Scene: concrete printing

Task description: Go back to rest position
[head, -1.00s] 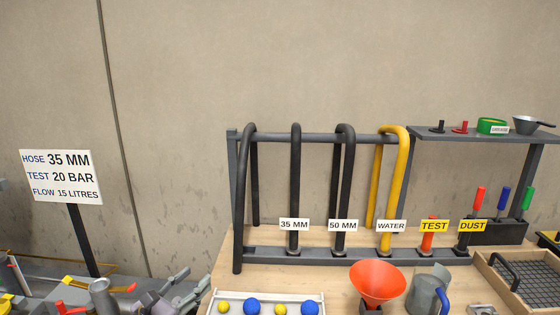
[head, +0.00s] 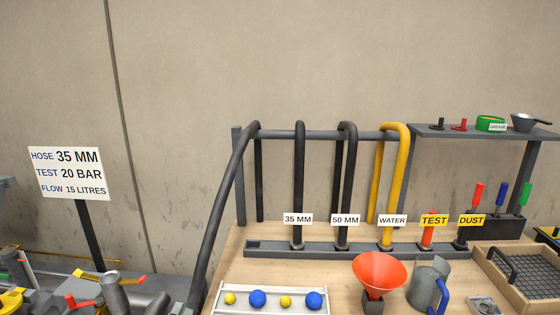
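Neither of my grippers shows in the head view. A black hose (head: 222,198) arches over the left end of the hose rack (head: 238,178) and runs down to the lower left. Its lower end meets grey fittings at the bottom edge, beside a grey pipe piece (head: 117,292) with an orange-red handle. The picture edge cuts this spot, so I cannot tell how the hose end is held.
A sign (head: 70,173) reads hose 35 mm, test 20 bar, flow 15 litres. The wooden bench (head: 345,270) carries labelled hoses, a tray (head: 270,309) with blue and yellow balls, an orange funnel (head: 379,270), a grey jug (head: 423,284) and a wooden box (head: 524,297).

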